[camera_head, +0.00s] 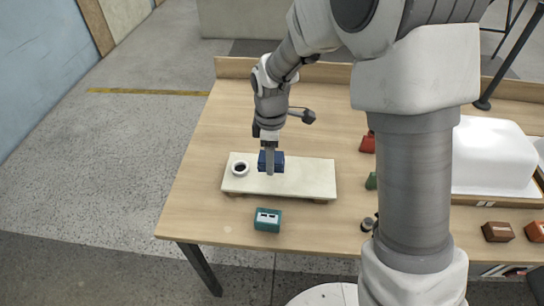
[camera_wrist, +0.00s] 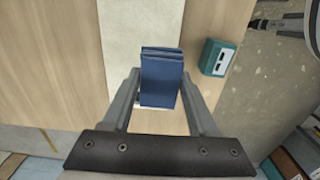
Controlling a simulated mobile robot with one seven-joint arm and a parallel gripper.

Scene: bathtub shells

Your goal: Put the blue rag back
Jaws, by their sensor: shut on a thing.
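The blue rag (camera_head: 278,161) is a folded dark blue block over the middle of a pale board (camera_head: 312,178) on the wooden table. My gripper (camera_head: 270,165) points down and is shut on the rag. In the wrist view the folded rag (camera_wrist: 162,80) stands between the two fingers of my gripper (camera_wrist: 162,92), with the pale board (camera_wrist: 138,30) beyond it. I cannot tell whether the rag touches the board. The finger in front hides part of the rag in the head view.
A teal box (camera_head: 267,220) stands in front of the board. Red (camera_head: 367,143) and green (camera_head: 371,181) items and a white tub shell (camera_head: 490,155) are to the right. The table's left side is clear.

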